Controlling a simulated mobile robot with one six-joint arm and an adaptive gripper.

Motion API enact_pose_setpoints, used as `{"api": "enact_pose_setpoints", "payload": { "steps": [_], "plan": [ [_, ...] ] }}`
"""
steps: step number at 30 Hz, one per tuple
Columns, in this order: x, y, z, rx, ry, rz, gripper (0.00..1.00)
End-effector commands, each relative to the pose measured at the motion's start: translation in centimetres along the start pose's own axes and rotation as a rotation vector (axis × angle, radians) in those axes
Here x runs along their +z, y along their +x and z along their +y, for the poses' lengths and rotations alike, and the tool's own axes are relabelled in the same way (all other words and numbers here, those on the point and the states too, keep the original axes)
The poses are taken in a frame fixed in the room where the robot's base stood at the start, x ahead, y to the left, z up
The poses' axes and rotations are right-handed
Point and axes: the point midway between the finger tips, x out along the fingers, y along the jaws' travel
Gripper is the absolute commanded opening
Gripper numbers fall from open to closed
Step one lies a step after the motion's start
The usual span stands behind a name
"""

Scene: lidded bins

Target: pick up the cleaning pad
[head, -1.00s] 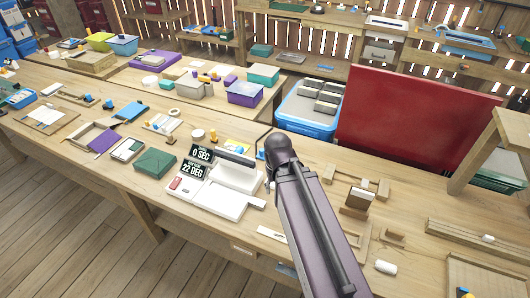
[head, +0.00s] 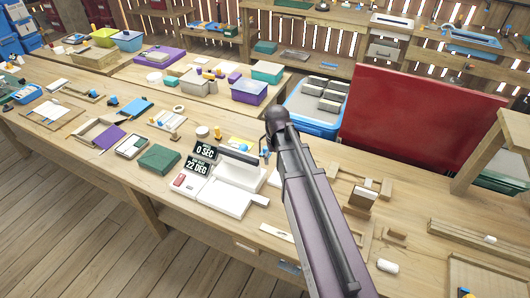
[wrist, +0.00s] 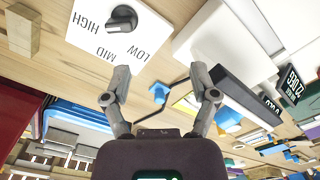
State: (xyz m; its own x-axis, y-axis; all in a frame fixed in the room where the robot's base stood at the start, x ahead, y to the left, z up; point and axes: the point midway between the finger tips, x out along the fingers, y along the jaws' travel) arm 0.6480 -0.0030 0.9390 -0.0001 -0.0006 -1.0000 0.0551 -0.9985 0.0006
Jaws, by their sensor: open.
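I cannot tell for certain which thing is the cleaning pad. Several grey, block-like pads (head: 327,98) lie in the open blue bin (head: 312,126) behind the bench; they also show at the lower left of the wrist view (wrist: 62,138). My gripper (wrist: 160,84) is open and empty, its two fingers spread above the wooden bench. A small blue piece (wrist: 158,93) shows between the fingers, below them and apart. The bin lies off to the left of the fingers in the wrist view.
The bin's red lid (head: 420,108) stands open at the right. A white device with a dark bar (head: 238,157) and a display (head: 204,150) is near my arm. A LOW-MID-HIGH dial panel (wrist: 110,32) is close in the wrist view. Many small items crowd the bench.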

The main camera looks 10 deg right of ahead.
Motion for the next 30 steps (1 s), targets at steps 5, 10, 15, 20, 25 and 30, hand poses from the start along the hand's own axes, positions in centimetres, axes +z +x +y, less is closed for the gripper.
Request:
{"api": "enact_pose_setpoints", "payload": {
  "steps": [5,10,15,20,25,30],
  "plan": [
    [-8.2,-0.7,0.5,0.0,-0.038,0.0,0.76],
    [-13.6,-1.1,0.8,0.0,-0.07,0.0,0.76],
    [-16.7,-1.3,0.9,0.0,-0.09,0.0,0.76],
    [-17.7,-1.3,1.0,-0.001,-0.099,0.0,0.76],
    [-17.7,-1.3,0.9,0.0,-0.1,0.0,0.76],
    [-17.7,-1.3,0.9,0.0,-0.1,0.0,0.76]
  ]
}}
